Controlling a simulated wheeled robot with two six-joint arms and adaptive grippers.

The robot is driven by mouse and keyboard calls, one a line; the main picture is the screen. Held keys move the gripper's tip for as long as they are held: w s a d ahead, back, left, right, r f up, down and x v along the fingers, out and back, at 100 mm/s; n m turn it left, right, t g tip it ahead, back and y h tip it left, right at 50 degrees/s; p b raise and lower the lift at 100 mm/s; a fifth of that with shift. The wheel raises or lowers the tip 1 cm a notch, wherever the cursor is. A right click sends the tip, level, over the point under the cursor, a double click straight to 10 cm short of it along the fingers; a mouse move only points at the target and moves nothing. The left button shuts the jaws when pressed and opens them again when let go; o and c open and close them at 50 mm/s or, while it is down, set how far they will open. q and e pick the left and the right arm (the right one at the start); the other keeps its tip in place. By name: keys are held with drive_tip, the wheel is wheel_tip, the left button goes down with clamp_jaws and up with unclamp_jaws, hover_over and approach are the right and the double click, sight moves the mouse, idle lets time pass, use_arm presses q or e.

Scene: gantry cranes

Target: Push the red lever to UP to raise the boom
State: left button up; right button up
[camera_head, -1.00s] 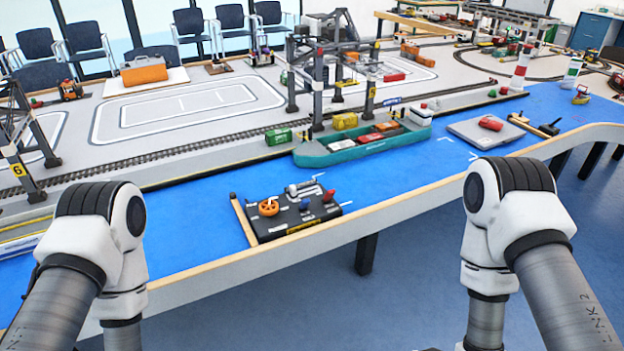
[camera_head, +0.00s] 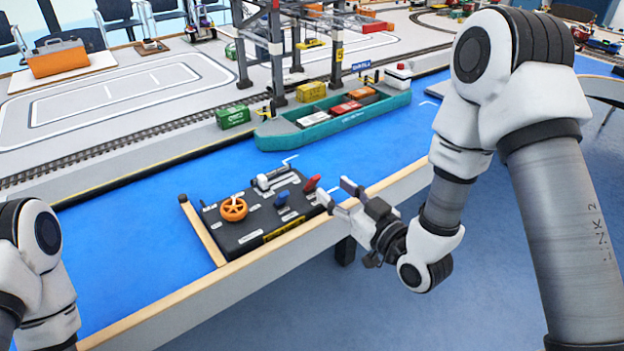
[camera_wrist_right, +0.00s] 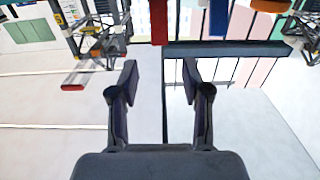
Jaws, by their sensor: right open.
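The red lever (camera_head: 312,183) stands tilted at the right end of a dark control panel (camera_head: 238,243) on the blue table strip. My right gripper (camera_head: 336,190) is open and empty just right of the lever, its fingers pointing toward it. I see a small gap between them. The UP marking is too small to read. My left gripper is out of view.
The panel also carries a blue lever (camera_head: 281,199), an orange wheel (camera_head: 233,209) and a grey lever (camera_head: 272,178). A wooden strip (camera_head: 203,232) lies along its left side. Behind it are a teal ship (camera_head: 325,128) and a gantry crane (camera_head: 275,55). The blue surface left of the panel is clear.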

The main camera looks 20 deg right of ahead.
sight(316, 176)
drive_tip(key=x, duration=0.7)
drive_tip(key=shift+w+f, duration=0.2)
drive_tip(key=shift+w, duration=0.05)
clamp_jaws()
